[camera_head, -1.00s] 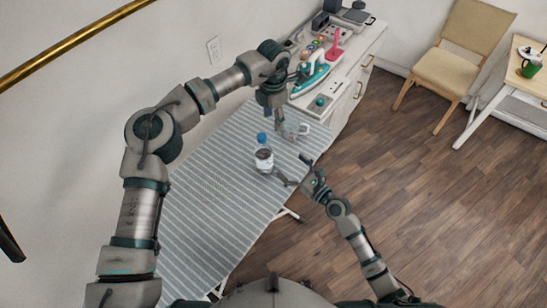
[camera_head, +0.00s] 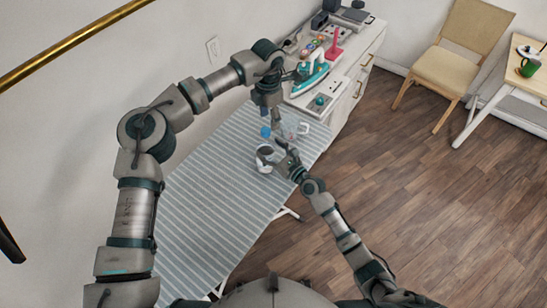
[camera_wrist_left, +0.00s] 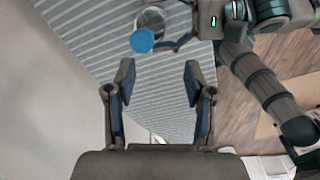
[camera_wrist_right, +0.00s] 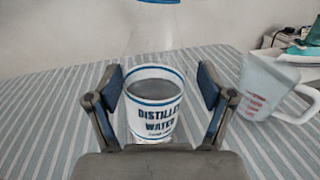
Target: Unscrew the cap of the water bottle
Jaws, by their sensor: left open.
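The clear water bottle (camera_head: 264,154) stands upright on the striped ironing board, with its blue cap (camera_head: 265,132) on top. In the right wrist view its "Distilled Water" label (camera_wrist_right: 157,112) lies between the fingers of my right gripper (camera_wrist_right: 160,84). Those fingers are spread, with a gap at the bottle's right side; contact at the left is unclear. In the left wrist view the cap (camera_wrist_left: 142,40) is beyond and slightly left of the open, empty fingers of my left gripper (camera_wrist_left: 158,75).
A clear measuring cup (camera_wrist_right: 265,85) with red markings stands on the board (camera_head: 215,200) to the bottle's right, close to both grippers. A teal iron (camera_head: 310,78) and small items sit on the white cabinet behind. The near part of the board is clear.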

